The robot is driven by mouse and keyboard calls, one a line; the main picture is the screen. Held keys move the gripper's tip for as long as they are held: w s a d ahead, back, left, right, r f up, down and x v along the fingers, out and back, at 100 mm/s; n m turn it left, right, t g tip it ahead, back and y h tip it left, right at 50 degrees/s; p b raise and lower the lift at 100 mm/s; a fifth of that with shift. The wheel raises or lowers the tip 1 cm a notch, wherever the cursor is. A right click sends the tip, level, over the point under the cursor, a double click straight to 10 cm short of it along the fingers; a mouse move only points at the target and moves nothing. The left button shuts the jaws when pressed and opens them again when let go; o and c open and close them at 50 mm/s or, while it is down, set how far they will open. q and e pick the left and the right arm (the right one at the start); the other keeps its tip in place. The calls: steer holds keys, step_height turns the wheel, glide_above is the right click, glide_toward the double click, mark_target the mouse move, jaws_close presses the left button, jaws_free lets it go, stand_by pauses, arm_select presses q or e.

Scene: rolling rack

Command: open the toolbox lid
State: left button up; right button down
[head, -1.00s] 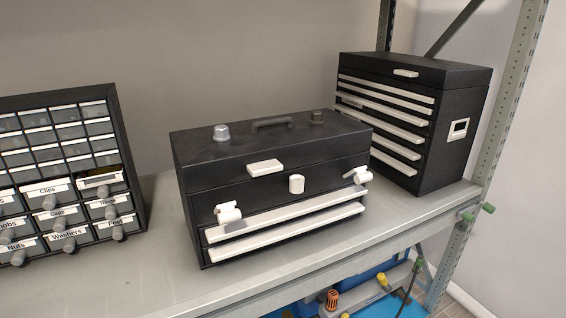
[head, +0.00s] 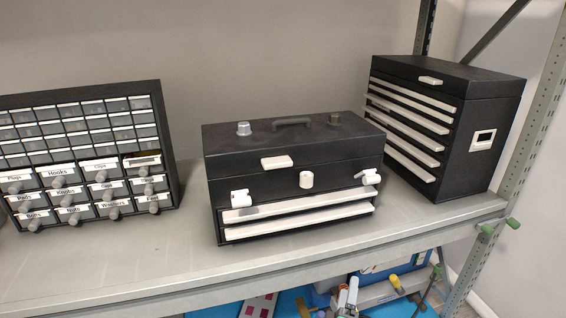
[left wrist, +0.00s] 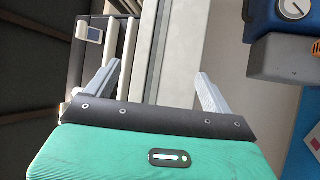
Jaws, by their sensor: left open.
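The black toolbox (head: 283,172) stands upright on the shelf, with its lid (head: 270,138) closed flat. The lid has a dark carry handle on top and a white tab (head: 277,162) at its front edge. Below are a white knob (head: 306,180), two white latches (head: 240,198) and two white drawer pulls. My right gripper is not in view.
A black drawer chest (head: 455,125) stands right of the toolbox. A small-parts cabinet (head: 85,155) stands at left. The metal shelf (head: 150,265) is clear in front. A rack post (head: 540,120) rises at right. Blue bins and tools lie on the level below.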

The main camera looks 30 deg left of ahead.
arm_select(q)
steer(key=s+a+r+n+g+y+p, duration=0.1)
steer(key=a+r+n+g+y, duration=0.15)
steer(key=r+n, duration=0.45)
steer(key=s+a+r+n+g+y, duration=0.1)
steer(key=r+n+y, duration=0.3)
steer(key=r, duration=0.4)
steer(key=s+a+r+n+g+y+p, duration=0.1)
steer(key=s+a+r+n+y, duration=0.1)
steer(key=r+n+y, duration=0.35)
steer(key=n+g+h+p, duration=0.3)
steer(key=n+g+p, duration=0.25)
steer(key=n, duration=0.55)
glide_toward(279, 166)
steer(key=shift+t, duration=0.4)
steer(key=x, duration=0.7)
steer(key=shift+a+p, duration=0.3)
steer(key=shift+a, duration=0.1)
steer(key=shift+w+a+f, duration=0.15)
steer(key=shift+w+a, duration=0.25)
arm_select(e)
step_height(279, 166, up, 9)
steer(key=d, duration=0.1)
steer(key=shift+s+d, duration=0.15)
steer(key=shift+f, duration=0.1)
